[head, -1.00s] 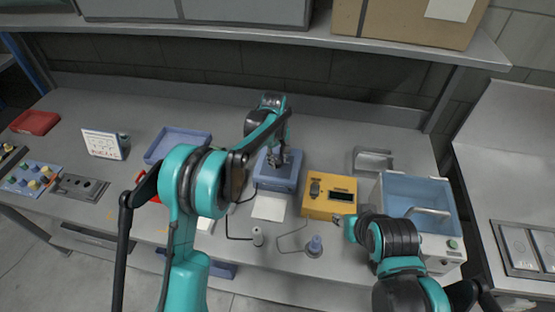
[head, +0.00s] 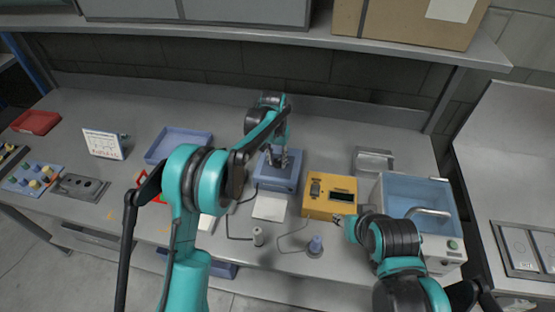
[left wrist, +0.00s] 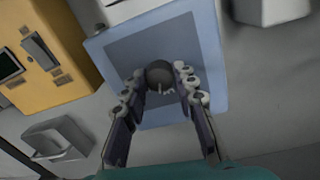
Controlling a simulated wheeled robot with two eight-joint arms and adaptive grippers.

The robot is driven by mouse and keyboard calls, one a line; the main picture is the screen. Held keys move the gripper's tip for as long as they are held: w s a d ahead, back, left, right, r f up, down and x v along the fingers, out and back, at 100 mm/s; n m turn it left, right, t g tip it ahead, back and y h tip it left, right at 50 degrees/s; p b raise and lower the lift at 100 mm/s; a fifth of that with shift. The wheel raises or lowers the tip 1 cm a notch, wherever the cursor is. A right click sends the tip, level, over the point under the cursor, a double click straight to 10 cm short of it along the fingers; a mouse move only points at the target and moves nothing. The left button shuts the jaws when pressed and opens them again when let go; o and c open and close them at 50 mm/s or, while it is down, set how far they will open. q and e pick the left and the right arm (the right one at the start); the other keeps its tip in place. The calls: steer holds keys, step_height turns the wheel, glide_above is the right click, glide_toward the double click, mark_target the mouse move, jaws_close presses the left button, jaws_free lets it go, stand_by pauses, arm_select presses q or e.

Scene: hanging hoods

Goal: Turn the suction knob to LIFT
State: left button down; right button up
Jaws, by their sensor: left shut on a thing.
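The suction knob (left wrist: 159,72) is a dark round knob on the blue-grey box (left wrist: 207,45), with pale marks near it in the left wrist view. Its labels are not readable. The box (head: 279,183) stands mid-bench in the head view, where the gripper covers the knob. My left gripper (head: 277,159) is over the box; in the left wrist view (left wrist: 160,80) its two fingers are shut on the knob, one on each side. My right gripper (head: 341,220) is low at the yellow box's front right corner; its fingers are too small to tell open or shut.
The yellow box (head: 329,197) stands right of the blue-grey box, and a blue basin (head: 420,190) farther right. A metal holder (head: 373,160) is behind. A white sheet (head: 270,208) and two corded tools lie in front. A blue tray (head: 180,145) is left.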

mark_target(277, 160)
arm_select(q)
steer(key=m, duration=0.4)
steer(key=shift+m, duration=2.2)
steer(key=c, duration=1.2)
jaws_free()
steer(key=shift+w, duration=0.1)
steer(key=r, duration=1.2)
steer(key=shift+w+a, duration=0.15)
steer(key=shift+w, duration=0.1)
